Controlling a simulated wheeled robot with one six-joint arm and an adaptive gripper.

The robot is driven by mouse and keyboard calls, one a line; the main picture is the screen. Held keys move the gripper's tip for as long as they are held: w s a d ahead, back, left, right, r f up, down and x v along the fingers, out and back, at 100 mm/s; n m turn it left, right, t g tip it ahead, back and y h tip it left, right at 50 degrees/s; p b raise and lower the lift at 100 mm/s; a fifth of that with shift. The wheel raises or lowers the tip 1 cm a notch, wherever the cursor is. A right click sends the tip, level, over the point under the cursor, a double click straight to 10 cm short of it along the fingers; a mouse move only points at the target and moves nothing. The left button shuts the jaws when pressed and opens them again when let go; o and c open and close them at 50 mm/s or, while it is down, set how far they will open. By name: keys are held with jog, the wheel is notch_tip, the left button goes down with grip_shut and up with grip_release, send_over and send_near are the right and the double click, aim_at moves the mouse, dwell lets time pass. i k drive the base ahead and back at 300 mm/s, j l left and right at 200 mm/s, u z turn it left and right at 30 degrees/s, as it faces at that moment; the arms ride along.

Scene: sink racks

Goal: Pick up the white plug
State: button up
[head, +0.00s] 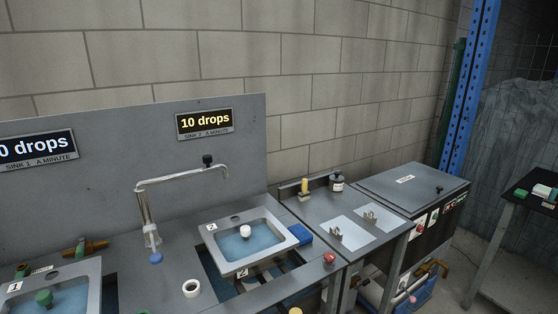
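A small white plug (245,231) stands in the blue-looking basin of the sink marked 2 (283,258), near the basin's middle. Its top shows, and its lower part meets the blue surface. A similar green plug (44,298) is in the sink marked 1 (91,272) at the lower left, which is cut off by the picture edge. My gripper is not in view.
A curved metal tap (146,212) with a black knob rises left of sink 2. A white ring (191,288) lies on the counter in front. A blue block (299,234) sits right of sink 2. A grey cabinet (412,186) stands farther right.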

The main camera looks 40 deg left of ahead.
aim_at(245, 230)
jog(key=u, duration=1.55)
